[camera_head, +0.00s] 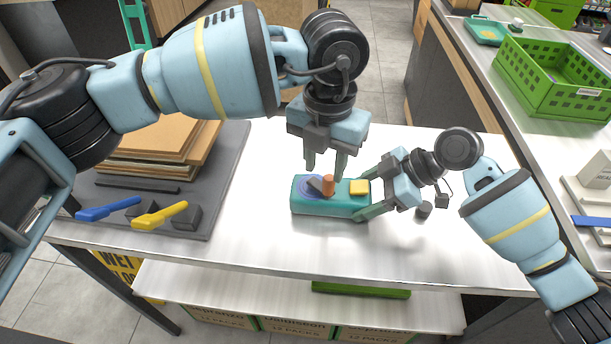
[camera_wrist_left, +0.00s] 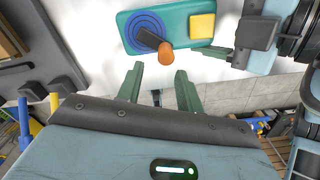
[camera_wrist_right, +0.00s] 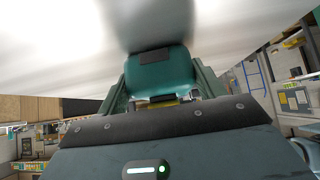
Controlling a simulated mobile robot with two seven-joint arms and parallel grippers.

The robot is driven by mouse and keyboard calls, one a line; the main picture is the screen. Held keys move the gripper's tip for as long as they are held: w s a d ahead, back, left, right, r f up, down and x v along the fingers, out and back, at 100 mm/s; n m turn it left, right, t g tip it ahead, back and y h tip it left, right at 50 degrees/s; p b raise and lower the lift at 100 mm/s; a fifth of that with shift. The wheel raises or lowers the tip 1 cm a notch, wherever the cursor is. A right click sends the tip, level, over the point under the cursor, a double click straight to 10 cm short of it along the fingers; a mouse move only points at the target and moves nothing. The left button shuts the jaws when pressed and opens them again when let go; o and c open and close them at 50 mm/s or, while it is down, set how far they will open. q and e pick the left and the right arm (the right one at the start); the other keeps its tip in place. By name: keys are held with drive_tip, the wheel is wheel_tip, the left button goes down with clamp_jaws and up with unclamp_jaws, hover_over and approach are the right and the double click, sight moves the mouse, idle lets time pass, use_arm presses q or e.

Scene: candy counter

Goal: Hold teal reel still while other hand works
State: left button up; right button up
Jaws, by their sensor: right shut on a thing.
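The teal reel (camera_head: 340,208) is a long teal block lying on the white counter, with a blue-purple disc, a dark crank arm with an orange knob (camera_head: 328,184) and a yellow square on top. It also shows in the left wrist view (camera_wrist_left: 185,42). My right gripper (camera_head: 366,203) is shut on the reel's right end, with its fingers on both sides; the right wrist view shows the teal end (camera_wrist_right: 163,72) between them. My left gripper (camera_head: 325,170) is open and empty above and behind the reel, near the knob, and apart from it in the left wrist view (camera_wrist_left: 158,80).
A grey mat (camera_head: 220,180) at left holds stacked brown boards (camera_head: 150,150), a blue-handled tool (camera_head: 108,208) and a yellow-handled tool (camera_head: 160,214). A green crate (camera_head: 555,80) stands on the right counter. The white counter in front of the reel is clear.

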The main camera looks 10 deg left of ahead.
sight(329, 177)
use_arm(q)
drive_tip(key=shift+r, duration=0.85)
drive_tip(key=shift+c, duration=0.4)
drive_tip(key=n, duration=0.3)
drive_tip(key=r+n, duration=0.1)
drive_tip(key=n, duration=0.1)
drive_tip(key=shift+w+d, duration=0.15)
drive_tip(key=shift+d, duration=0.15)
drive_tip(key=n, duration=0.4)
drive_tip(key=r+n, duration=0.1)
drive_tip(key=n, duration=0.1)
drive_tip(key=shift+w+d, duration=0.15)
drive_tip(key=shift+w, duration=0.1)
drive_tip(key=shift+f, duration=3.45)
drive_tip(key=shift+c, duration=0.3)
